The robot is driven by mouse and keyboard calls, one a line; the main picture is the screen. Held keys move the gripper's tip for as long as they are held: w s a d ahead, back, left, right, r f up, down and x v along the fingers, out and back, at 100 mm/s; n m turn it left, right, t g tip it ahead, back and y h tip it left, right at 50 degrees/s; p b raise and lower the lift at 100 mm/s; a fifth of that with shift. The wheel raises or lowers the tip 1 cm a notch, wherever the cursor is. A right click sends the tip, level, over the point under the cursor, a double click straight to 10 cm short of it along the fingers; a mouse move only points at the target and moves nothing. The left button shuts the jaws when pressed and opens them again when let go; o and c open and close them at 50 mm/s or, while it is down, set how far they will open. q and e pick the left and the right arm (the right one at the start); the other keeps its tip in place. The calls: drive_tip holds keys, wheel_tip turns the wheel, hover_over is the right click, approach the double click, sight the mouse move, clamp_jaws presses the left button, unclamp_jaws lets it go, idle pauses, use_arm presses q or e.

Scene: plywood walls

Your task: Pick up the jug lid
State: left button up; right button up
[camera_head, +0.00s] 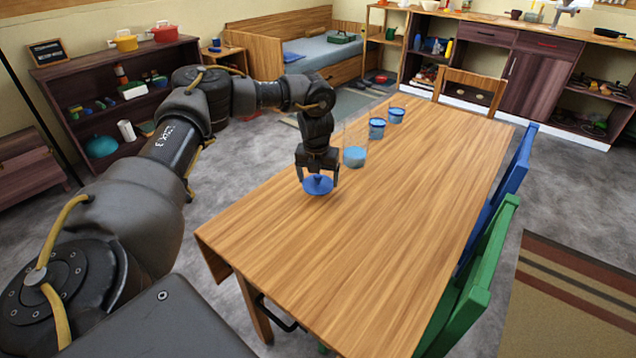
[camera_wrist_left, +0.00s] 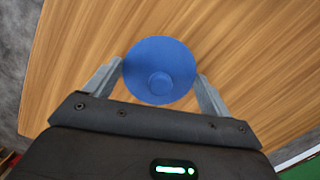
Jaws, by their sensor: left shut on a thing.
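The blue round jug lid (camera_head: 318,186) is at the left edge area of the wooden table (camera_head: 390,220). My left gripper (camera_head: 317,178) points down over it, with its fingers shut on the lid's two sides. In the left wrist view the lid (camera_wrist_left: 158,71) shows its round knob and sits between the fingertips of the gripper (camera_wrist_left: 160,80). I cannot tell whether the lid touches the table. A clear jug (camera_head: 355,152) with blue in its lower part stands just beyond the gripper. My right gripper is not in view.
A blue chair (camera_head: 508,180) and a green chair (camera_head: 478,275) stand at the right side. The near and right parts of the tabletop are clear.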

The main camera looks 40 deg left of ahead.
sight(313, 189)
use_arm(q)
drive_tip(key=s+r, duration=0.2)
drive_tip(key=r, duration=0.1)
drive_tip(key=s+r, duration=0.1)
drive_tip(key=r, duration=0.1)
drive_tip(key=shift+s+d+r, duration=0.1)
drive_tip(key=shift+d+r, duration=0.1)
drive_tip(key=shift+d, duration=0.15)
drive_tip(key=s+d+r+p, duration=0.25)
drive_tip(key=s+r, duration=0.35)
drive_tip(key=s, duration=0.5)
drive_tip(key=d+f+m+g+h, duration=0.1)
drive_tip(key=d+f+m, duration=0.1)
drive_tip(key=d+m, duration=0.8)
drive_tip(key=d+f+m+g+h, duration=0.1)
drive_tip(key=d+m, duration=0.9)
drive_tip(key=m, duration=1.1)
drive_tip(key=shift+s+d+f+g, duration=0.25)
drive_tip(key=shift+s+f+g, duration=0.15)
drive_tip(key=shift+s+f, duration=0.1)
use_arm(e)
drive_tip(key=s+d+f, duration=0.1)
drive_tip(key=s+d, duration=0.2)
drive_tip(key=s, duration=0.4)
